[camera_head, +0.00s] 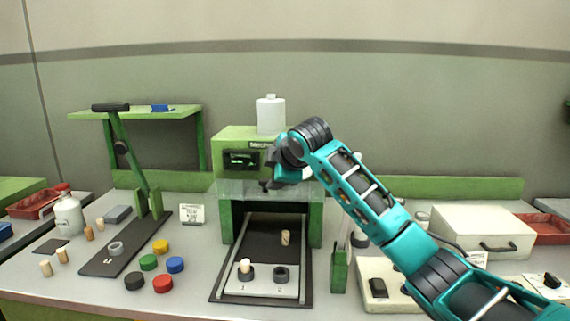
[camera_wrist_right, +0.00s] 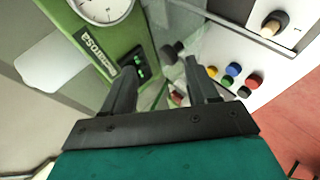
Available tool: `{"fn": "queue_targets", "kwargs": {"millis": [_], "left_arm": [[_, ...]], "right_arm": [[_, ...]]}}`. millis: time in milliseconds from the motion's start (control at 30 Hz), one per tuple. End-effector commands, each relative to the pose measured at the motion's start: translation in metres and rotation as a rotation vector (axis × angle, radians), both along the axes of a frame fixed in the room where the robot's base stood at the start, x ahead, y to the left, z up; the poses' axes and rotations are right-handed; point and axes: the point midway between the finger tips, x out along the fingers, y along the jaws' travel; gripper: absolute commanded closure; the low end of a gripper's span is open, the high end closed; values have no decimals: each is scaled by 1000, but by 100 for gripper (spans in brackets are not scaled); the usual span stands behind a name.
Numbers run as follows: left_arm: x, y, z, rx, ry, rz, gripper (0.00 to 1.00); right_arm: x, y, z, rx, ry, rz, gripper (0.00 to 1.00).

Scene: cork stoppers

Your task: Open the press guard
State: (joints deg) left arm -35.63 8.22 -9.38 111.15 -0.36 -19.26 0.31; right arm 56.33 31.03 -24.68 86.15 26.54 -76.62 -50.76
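The press (camera_head: 236,145) is a green machine at the middle of the bench, with a lit display. Its see-through guard (camera_head: 235,189) shows as a pale strip across the front below the display; how far it is raised is hard to tell. My right gripper (camera_head: 268,185) is in front of the press head, at the guard's level. In the right wrist view its two fingers (camera_wrist_right: 163,78) are apart, with a see-through edge and a dark knob (camera_wrist_right: 173,50) near the tips. Contact cannot be told. My left gripper is not in view.
A tray (camera_head: 222,290) with two numbered positions sits under the press, with a cork (camera_head: 285,238) on it. Coloured caps (camera_head: 175,264) and a hand lever tool (camera_head: 128,155) are at left. A white box (camera_head: 480,228) is at right.

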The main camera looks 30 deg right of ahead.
Motion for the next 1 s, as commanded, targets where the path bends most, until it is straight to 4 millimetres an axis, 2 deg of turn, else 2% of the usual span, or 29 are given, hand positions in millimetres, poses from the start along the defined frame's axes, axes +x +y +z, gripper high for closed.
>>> {"fn": "queue_targets", "kwargs": {"millis": [200, 400, 600, 1000], "left_arm": [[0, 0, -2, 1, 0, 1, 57], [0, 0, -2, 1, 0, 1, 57], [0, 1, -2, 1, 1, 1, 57], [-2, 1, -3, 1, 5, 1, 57]], "right_arm": [[-35, 3, 23, 0, 2, 0, 41], [-57, 5, 37, 2, 6, 1, 41], [-64, 6, 42, 3, 8, 2, 41], [-64, 6, 42, 3, 9, 2, 41]]}}
